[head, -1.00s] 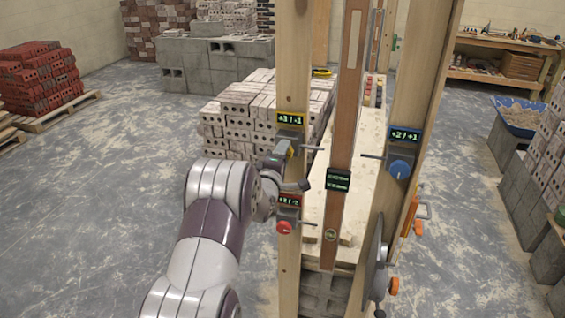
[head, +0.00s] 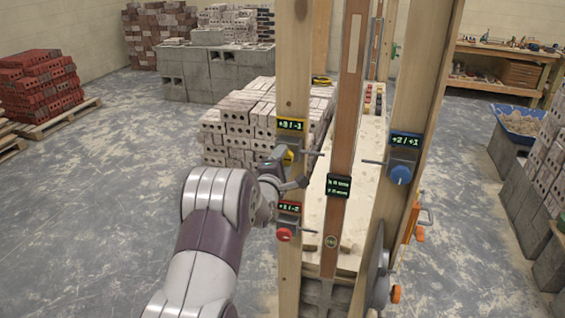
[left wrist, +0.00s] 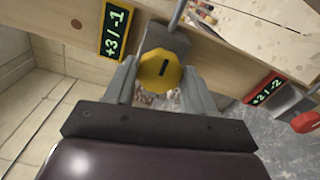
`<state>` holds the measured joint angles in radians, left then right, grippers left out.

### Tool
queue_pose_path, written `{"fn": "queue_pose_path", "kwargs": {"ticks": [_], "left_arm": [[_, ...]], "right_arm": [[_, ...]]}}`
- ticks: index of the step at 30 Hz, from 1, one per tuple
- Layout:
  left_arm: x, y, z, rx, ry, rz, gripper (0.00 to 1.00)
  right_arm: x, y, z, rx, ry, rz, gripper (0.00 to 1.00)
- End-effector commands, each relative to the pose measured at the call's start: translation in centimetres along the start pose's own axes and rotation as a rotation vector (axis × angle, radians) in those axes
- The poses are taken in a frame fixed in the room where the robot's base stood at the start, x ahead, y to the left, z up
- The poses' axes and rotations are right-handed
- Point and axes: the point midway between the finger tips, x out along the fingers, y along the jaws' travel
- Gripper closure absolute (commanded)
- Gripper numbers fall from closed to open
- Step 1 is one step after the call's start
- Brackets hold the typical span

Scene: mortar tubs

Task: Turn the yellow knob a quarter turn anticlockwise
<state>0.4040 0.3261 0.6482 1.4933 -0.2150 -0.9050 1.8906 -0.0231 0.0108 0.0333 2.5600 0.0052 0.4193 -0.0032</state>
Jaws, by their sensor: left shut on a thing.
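The yellow knob (left wrist: 160,71) sits on a grey block on the left wooden post (head: 291,100), beside a yellow-framed display (left wrist: 114,31) reading +3 / -1. My right gripper is not in view.
Below, on the same post, are a red knob (head: 284,234) and a red-framed display (head: 289,207). A blue knob (head: 401,175) sits on the right post. Thin metal rods stick out by the knobs. A brown upright (head: 345,130) with a dark display stands between the posts.

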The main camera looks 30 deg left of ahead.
Motion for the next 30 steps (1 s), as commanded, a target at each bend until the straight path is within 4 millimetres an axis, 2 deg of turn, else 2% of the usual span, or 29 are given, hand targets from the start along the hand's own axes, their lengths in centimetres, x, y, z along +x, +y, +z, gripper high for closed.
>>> {"fn": "queue_pose_path", "kwargs": {"ticks": [2, 3, 5, 13, 17, 27, 30], "left_arm": [[0.0, -0.2, -0.1, 0.0, 0.001, -0.005, 0.76], [0.0, -0.2, -0.1, 0.0, 0.001, -0.005, 0.36], [0.0, -0.2, -0.1, 0.0, 0.001, -0.005, 0.2], [-0.1, -0.1, 0.0, 0.001, 0.001, -0.002, 0.2], [-1.2, -0.3, -0.1, 0.001, 0.001, -0.001, 0.2], [-9.9, -0.4, -0.1, 0.001, 0.002, -0.001, 0.2], [-11.6, -0.2, -0.1, 0.002, 0.002, -0.001, 0.2]], "right_arm": [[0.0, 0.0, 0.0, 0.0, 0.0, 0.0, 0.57], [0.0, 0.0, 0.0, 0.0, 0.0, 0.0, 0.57], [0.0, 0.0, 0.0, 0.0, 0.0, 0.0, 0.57], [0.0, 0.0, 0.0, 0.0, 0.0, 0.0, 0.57], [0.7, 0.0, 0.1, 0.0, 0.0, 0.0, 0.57], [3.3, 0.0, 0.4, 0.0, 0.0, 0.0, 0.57], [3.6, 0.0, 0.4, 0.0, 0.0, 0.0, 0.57]]}}
